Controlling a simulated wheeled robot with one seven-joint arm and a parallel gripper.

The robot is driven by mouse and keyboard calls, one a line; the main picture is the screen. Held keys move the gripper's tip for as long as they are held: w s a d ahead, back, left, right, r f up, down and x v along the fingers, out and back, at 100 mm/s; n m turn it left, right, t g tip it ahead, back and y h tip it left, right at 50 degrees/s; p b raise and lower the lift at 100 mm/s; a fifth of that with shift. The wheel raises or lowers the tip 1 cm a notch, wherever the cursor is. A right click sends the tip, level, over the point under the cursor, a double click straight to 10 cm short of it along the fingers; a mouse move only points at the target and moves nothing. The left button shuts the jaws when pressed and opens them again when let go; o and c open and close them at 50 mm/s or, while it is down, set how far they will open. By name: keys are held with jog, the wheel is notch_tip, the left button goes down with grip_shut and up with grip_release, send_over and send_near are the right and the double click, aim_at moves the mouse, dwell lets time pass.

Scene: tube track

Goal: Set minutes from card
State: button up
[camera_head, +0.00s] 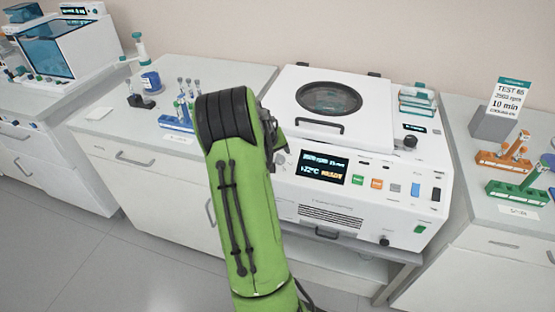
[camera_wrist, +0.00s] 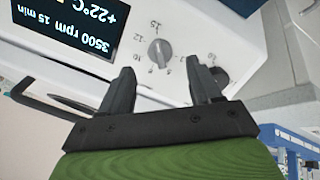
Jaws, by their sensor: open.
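The card (camera_head: 510,97) stands on a grey block at the right and reads "TEST 65", "2500 rpm" and "10 min", with smaller text below. The white centrifuge (camera_head: 405,165) has a dark display (camera_head: 318,167), which reads about 3500 rpm, 15 min and +22°C. In the wrist view the display (camera_wrist: 70,30) is upside down.
A dark round knob (camera_wrist: 219,76) sits beside the right finger. Green and orange buttons (camera_head: 376,184) line the panel right of the display. Tube racks (camera_head: 178,124) stand on the left bench, and orange (camera_head: 502,162) and green (camera_head: 515,193) racks on the right bench.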

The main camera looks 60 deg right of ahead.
aim_at(279, 158)
jog(key=x, duration=0.5)
jog(key=shift+c, duration=0.4)
jog(key=c, duration=1)
